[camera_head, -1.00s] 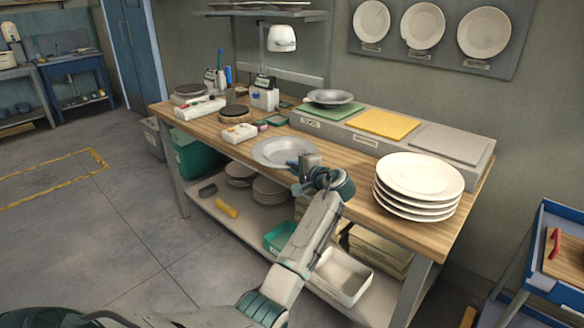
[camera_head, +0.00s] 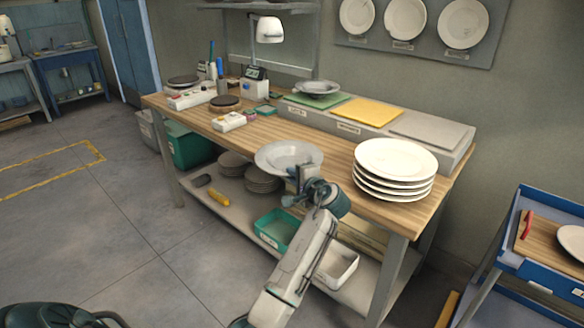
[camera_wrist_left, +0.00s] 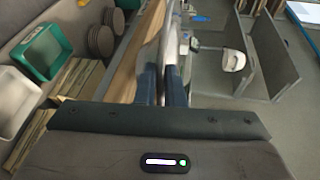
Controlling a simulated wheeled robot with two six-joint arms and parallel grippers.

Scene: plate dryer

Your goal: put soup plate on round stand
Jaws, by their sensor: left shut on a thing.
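The grey-white soup plate (camera_head: 280,156) is near the front edge of the wooden bench. My left gripper (camera_head: 301,172) is shut on its near right rim, and the plate looks lifted slightly. In the left wrist view the plate's rim (camera_wrist_left: 173,48) shows edge-on between the fingers (camera_wrist_left: 162,85). A dark round disc (camera_head: 224,101), which may be the round stand, is on the bench, back left of the plate and empty. Another dark round disc (camera_head: 183,80) tops a white device. My right gripper is not in view.
A stack of white plates (camera_head: 396,162) stands right of my left gripper. A small white box (camera_head: 229,121) lies between plate and disc. A lamp (camera_head: 270,29) stands behind.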

